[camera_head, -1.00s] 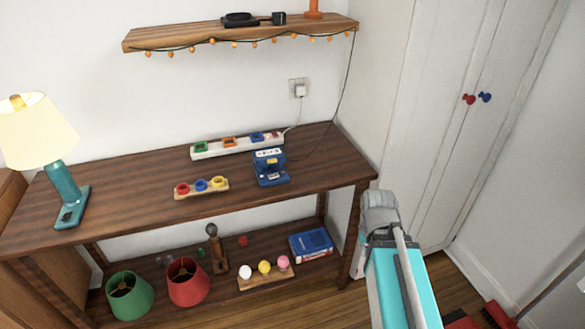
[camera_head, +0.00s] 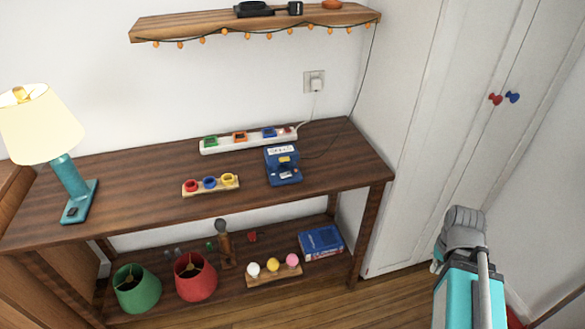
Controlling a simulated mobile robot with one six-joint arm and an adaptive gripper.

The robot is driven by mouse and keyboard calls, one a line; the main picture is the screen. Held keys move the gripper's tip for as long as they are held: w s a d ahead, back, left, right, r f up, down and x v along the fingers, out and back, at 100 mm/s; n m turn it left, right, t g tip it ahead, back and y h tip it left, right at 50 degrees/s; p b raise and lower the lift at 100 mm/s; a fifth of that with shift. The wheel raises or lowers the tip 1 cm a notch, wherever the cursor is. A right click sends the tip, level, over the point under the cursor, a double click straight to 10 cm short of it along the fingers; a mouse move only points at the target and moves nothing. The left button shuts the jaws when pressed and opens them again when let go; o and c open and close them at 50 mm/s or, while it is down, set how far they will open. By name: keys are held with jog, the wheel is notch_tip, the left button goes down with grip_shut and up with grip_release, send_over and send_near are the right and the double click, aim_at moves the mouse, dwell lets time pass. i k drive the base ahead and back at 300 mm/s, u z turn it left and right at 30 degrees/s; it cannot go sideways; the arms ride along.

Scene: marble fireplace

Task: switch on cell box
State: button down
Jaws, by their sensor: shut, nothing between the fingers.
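A blue box (camera_head: 283,177), which looks like the cell box, stands on the table top. It has a white label on its upper part and a small yellow part on its front. A thin dark cable runs from it up to the string of lights on the wall shelf. Whether it is on or off is too small to tell. My teal and grey arm (camera_head: 470,290) shows at the lower right, apart from the box and right of the table. My gripper is not in view.
A white power strip (camera_head: 220,145) lies behind the box. A wooden block with coloured rings (camera_head: 210,186) is left of it. A lamp (camera_head: 41,124) stands at the table's left end. The table top in front of the box is clear. A cupboard (camera_head: 440,120) stands at the right.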

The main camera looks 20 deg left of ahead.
aim_at(286, 174)
jog(key=u, duration=0.05)
jog(key=k, duration=1.3)
jog(key=u, duration=1.15)
jog(key=i, duration=1.05)
jog(key=u, duration=0.05)
